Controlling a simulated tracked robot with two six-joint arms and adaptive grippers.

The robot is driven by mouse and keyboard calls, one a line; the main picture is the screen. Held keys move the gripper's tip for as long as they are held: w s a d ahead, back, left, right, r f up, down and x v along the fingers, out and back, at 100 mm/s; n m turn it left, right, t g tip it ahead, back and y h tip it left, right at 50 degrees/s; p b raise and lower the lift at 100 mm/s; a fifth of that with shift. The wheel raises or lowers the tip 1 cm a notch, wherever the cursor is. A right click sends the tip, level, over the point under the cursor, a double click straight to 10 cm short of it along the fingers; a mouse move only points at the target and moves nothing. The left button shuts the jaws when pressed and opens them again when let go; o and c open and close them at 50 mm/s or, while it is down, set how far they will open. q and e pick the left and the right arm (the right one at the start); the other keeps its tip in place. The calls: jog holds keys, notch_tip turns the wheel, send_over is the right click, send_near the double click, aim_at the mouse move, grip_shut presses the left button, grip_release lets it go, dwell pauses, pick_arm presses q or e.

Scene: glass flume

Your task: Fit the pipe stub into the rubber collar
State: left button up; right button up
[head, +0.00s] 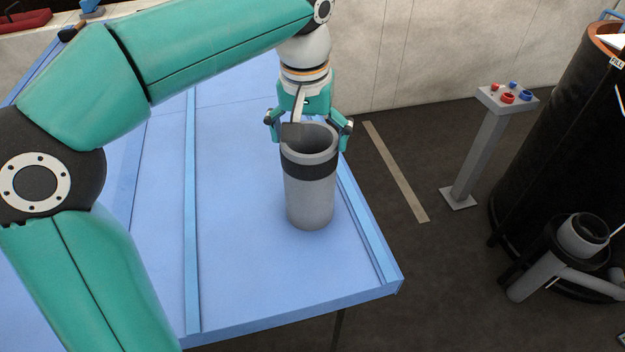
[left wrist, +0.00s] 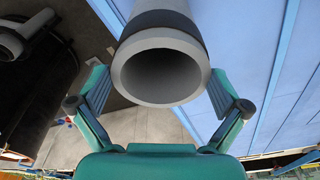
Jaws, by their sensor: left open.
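The pipe stub (head: 312,195) is a grey hollow cylinder with a black band near its top, standing upright on the blue table. In the left wrist view its open end (left wrist: 160,52) faces the camera. My left gripper (head: 309,132) is open above and around the stub's rim, with a finger on either side; the wrist view (left wrist: 160,105) shows gaps beside the rim. At the right, by the black tank, a grey upright fitting with a dark round mouth (head: 583,235) sits in a black ring, which looks like the rubber collar. My right gripper is not in view.
The blue table (head: 240,260) has raised strips and a front right corner near the stub. A grey post with red and blue knobs (head: 508,97) stands on the dark floor. The black tank (head: 560,130) rises at the right. Floor between table and post is clear.

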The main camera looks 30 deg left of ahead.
aim_at(310, 151)
pick_arm(q)
jog(key=f, duration=0.4)
jog(key=shift+w+a, duration=0.25)
jog(key=shift+w, duration=0.15)
jog(key=shift+r, duration=0.1)
jog(key=c, duration=1.5)
